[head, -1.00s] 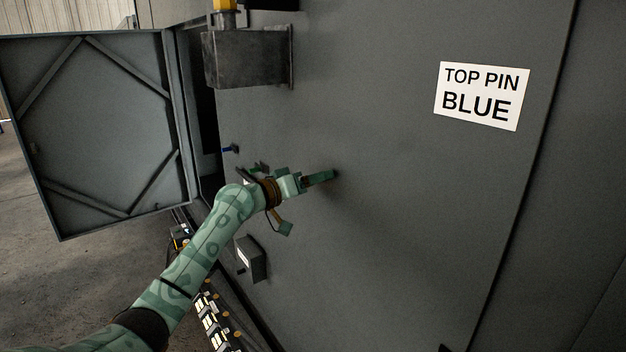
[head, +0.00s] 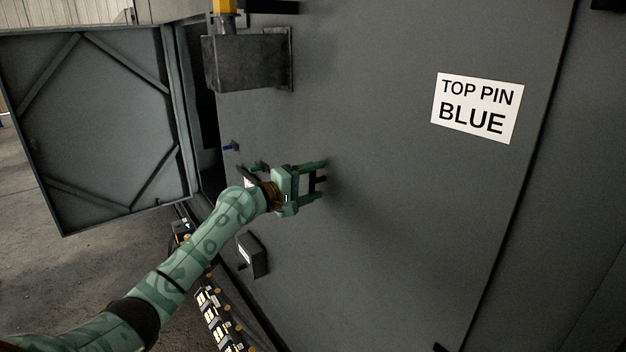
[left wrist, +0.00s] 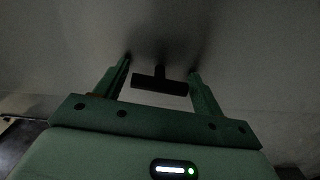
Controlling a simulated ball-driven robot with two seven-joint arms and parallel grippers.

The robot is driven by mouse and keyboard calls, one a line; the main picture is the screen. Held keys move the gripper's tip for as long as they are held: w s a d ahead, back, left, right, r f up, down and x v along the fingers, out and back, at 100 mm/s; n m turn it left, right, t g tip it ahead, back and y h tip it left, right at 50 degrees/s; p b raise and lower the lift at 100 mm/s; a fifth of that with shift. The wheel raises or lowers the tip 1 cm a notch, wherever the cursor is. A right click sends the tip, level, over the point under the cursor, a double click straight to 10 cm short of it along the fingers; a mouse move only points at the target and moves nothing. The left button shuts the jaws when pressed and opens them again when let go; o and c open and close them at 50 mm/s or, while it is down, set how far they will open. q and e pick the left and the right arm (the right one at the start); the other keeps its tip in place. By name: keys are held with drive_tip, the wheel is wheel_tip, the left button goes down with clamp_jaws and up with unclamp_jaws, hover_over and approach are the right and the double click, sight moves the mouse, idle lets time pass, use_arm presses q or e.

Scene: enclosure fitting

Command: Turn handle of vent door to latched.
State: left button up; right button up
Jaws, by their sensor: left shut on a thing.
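A black T-shaped handle (left wrist: 160,82) stands out on a short stem from a large grey panel (head: 400,220). In the left wrist view its crossbar runs left to right between my fingers. My left gripper (head: 319,179) is shut on the handle, one finger at each end of the bar. In the head view the handle (head: 312,184) is a small dark bar between the fingers, roughly upright. My right gripper is not in view. No mark for the latched position can be made out.
A white sign (head: 477,107) reads "TOP PIN BLUE". A grey door (head: 100,130) stands open at left. A metal box (head: 246,62) juts out above my arm, and a smaller box (head: 253,255) below.

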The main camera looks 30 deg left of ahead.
use_arm(q)
drive_tip(key=shift+a+r+n, duration=0.1)
drive_tip(key=shift+n, duration=0.6)
drive_tip(key=o, duration=0.9)
drive_tip(key=shift+c, duration=0.2)
drive_tip(key=shift+o, duration=0.2)
drive_tip(key=shift+s+a, duration=0.1)
drive_tip(key=b+v, duration=0.6)
drive_tip(key=v, duration=1)
